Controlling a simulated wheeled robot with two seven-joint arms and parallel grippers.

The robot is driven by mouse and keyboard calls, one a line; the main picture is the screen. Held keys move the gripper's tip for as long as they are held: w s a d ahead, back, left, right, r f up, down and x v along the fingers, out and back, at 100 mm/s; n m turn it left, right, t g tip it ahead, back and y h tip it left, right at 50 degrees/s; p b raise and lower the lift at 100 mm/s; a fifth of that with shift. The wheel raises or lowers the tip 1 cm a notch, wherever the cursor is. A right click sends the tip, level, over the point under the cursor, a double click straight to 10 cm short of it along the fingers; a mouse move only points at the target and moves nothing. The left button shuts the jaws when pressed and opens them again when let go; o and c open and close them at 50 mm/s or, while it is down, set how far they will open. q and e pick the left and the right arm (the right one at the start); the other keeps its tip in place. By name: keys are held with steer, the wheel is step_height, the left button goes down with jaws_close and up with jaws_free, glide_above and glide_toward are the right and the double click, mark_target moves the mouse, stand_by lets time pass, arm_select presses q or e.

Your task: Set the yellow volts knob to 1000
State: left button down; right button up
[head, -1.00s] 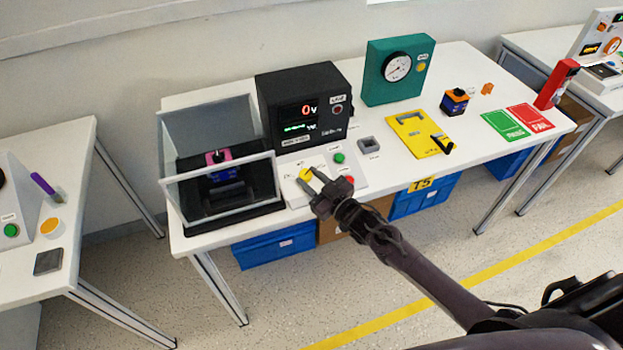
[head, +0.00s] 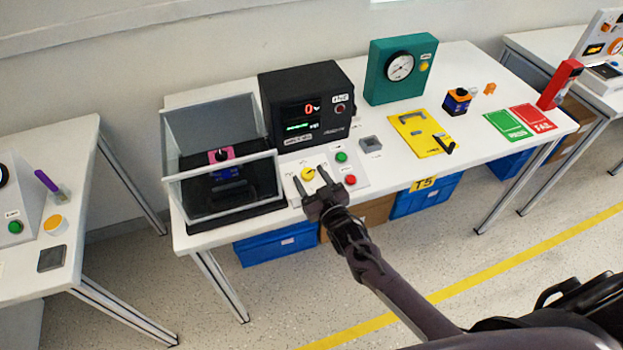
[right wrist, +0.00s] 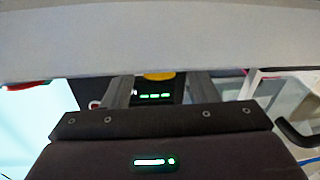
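The yellow knob (head: 308,173) sits on a white control panel (head: 360,186) at the front of the table, beside a green and a red button. Its dial labels and pointer are too small to read. My right gripper (head: 311,182) is open at the knob's near side, its two fingers apart and pointing toward it. In the right wrist view the yellow knob (right wrist: 158,76) shows between the open fingers of my right gripper (right wrist: 159,88), partly hidden by a pale edge above. I cannot tell whether the fingers touch it. My left gripper is out of view.
A black meter (head: 308,104) with a red 0 readout stands behind the panel. A clear-walled box (head: 222,160) is close on the left. The green button (head: 341,157) and red button (head: 350,180) are just right of the knob.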

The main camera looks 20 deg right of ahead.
steer(key=s+d+b, duration=0.1)
steer(key=s, duration=0.6)
steer(key=shift+s, duration=0.35)
steer(key=shift+f, duration=0.1)
